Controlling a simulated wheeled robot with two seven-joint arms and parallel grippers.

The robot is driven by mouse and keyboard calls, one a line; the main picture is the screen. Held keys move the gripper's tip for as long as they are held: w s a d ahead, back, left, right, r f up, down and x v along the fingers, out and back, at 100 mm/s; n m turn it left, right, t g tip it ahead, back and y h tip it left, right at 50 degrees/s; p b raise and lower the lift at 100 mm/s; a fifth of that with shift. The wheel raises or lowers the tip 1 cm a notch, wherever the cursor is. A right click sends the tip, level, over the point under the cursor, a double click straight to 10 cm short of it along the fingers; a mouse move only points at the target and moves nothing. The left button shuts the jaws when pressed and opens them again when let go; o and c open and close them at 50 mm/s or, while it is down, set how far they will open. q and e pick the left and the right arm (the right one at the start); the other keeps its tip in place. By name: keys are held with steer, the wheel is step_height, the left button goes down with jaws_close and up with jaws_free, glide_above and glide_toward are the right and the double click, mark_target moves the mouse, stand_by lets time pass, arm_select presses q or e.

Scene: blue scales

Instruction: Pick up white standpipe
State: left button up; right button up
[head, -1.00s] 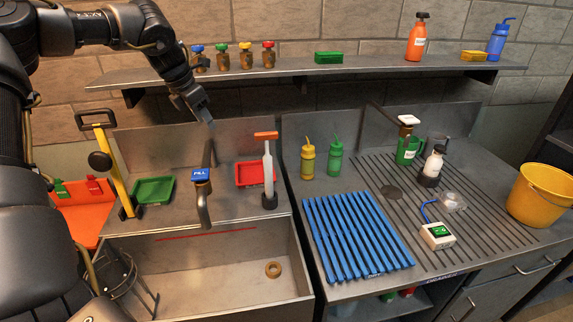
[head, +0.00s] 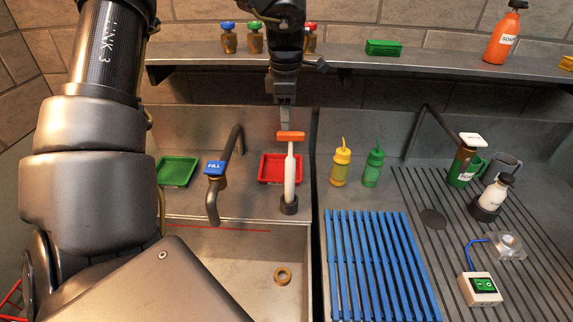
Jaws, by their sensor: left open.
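The white standpipe (head: 290,178) stands upright in a dark round base (head: 289,205) on the sink's back ledge. Its orange T-shaped handle (head: 291,137) is on top. My left gripper (head: 285,122) is open and points down, with its fingertips just above or behind the orange handle in the picture. I cannot tell whether they touch it. The gripper holds nothing that I can see. My right gripper is not in view.
A red tray (head: 268,168) lies just left of the standpipe, and a blue FILL tap (head: 217,168) stands further left. Yellow (head: 341,168) and green (head: 373,168) bottles stand to the right. The shelf (head: 360,60) runs behind my arm. A brass ring (head: 282,276) lies in the sink.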

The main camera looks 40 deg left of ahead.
mark_target(291, 133)
arm_select(q)
steer(key=w+f, duration=0.2)
steer(key=w, duration=0.1)
steer(key=shift+d+f, duration=0.1)
steer(key=shift+s+a+f+p, duration=0.25)
steer(key=shift+a+f+p, duration=0.05)
steer(key=shift+f+p, duration=0.05)
steer(key=shift+s+d+f+p, duration=0.2)
steer(key=shift+s+f+p, duration=0.5)
steer(key=shift+f, duration=0.3)
steer(key=shift+w+d+f, duration=0.1)
steer(key=shift+w+f, duration=0.15)
steer(key=shift+f, duration=0.25)
steer(key=shift+w+d+f, duration=0.1)
steer(key=shift+w+f, duration=0.15)
steer(key=shift+f, duration=0.2)
steer(key=shift+w+f, duration=0.15)
steer(key=shift+f, duration=0.05)
steer(key=shift+s+a, duration=0.2)
steer(key=shift+s, duration=0.05)
steer(key=shift+s+r, duration=0.1)
steer(key=shift+r, duration=0.05)
steer(key=shift+c, duration=1.3)
steer(key=shift+d, duration=0.1)
jaws_close()
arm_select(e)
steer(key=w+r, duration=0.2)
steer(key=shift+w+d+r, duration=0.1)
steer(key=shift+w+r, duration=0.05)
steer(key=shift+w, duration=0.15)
